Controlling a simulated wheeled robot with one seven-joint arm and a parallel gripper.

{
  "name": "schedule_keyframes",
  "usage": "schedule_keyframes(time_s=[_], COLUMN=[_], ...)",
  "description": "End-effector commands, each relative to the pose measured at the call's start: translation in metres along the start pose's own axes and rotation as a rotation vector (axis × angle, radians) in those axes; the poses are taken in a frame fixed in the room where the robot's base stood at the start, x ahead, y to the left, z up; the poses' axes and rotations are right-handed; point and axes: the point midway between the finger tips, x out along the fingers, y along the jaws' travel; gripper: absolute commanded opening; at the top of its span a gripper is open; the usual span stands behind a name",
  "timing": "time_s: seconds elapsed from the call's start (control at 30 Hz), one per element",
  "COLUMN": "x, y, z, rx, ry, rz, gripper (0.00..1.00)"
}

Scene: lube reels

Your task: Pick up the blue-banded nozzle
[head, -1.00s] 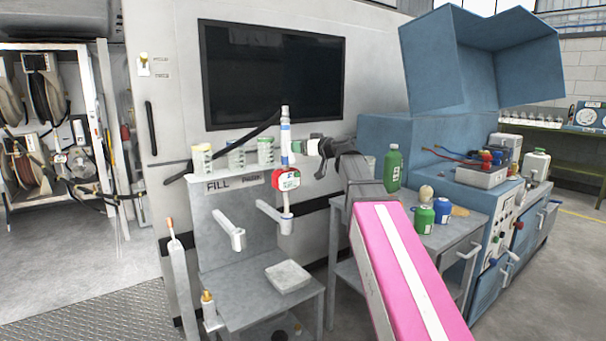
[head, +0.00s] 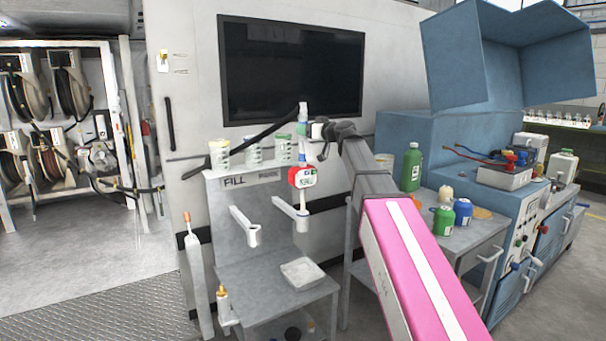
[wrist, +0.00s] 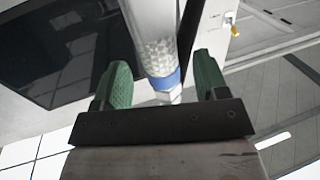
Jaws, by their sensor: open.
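The blue-banded nozzle (head: 303,113) stands upright in the head view, above a red-and-white meter (head: 302,176) at the right holder of the FILL stand. In the wrist view the nozzle (wrist: 158,45) is a clear tube with white beads inside, a blue band (wrist: 164,79) and a pale faceted tip. My gripper (head: 308,129) is at the nozzle's upper part in the head view. In the wrist view the green fingers of my gripper (wrist: 161,72) are open, one on each side of the nozzle, with gaps showing.
White cups with green markings (head: 253,151) stand on the ledge behind. A black hose (head: 262,130) runs left of the nozzle. An empty holder (head: 252,236) is to the left, and a grey tray (head: 303,273) lies below. Bottles (head: 411,168) crowd the cart at right.

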Motion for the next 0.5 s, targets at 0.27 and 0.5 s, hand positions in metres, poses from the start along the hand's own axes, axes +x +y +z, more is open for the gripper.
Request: schedule_keyframes(time_s=[0.27, 0.5], x=[0.03, 0.029], y=[0.0, 0.0], z=[0.0, 0.0], rx=[-0.001, 0.0], ry=[0.0, 0.0], rz=[0.0, 0.0], gripper=[0.67, 0.44])
